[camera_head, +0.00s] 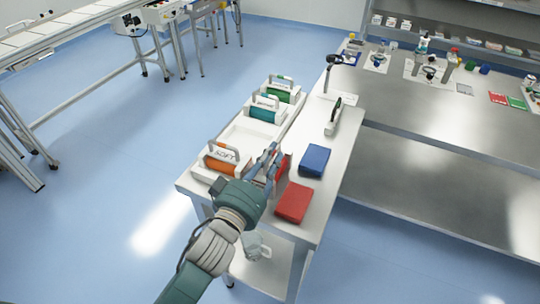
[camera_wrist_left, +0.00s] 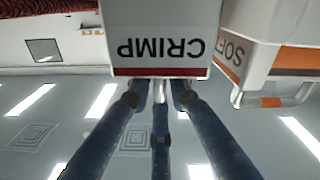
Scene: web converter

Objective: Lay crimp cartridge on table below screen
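The crimp cartridge (camera_wrist_left: 165,38) is white with a dark red strip and fills the top of the left wrist view, its CRIMP label upside down. In the head view its red part (camera_head: 281,167) shows beside my left gripper (camera_head: 268,158), over the white table (camera_head: 335,195). The left gripper's fingers (camera_wrist_left: 158,92) come together at the cartridge's edge and appear shut on it. The fingers hide its handle, and I cannot tell whether it touches the surface below. I cannot make out a screen with certainty. My right gripper is not in view.
The orange SOFT cartridge (camera_head: 220,160), a teal one (camera_head: 266,109) and a green one (camera_head: 281,93) stand in the left tray, with an empty space (camera_head: 248,138) between. A blue block (camera_head: 315,160) and a red block (camera_head: 294,203) lie on the table. A steel bench (camera_head: 450,120) stands right.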

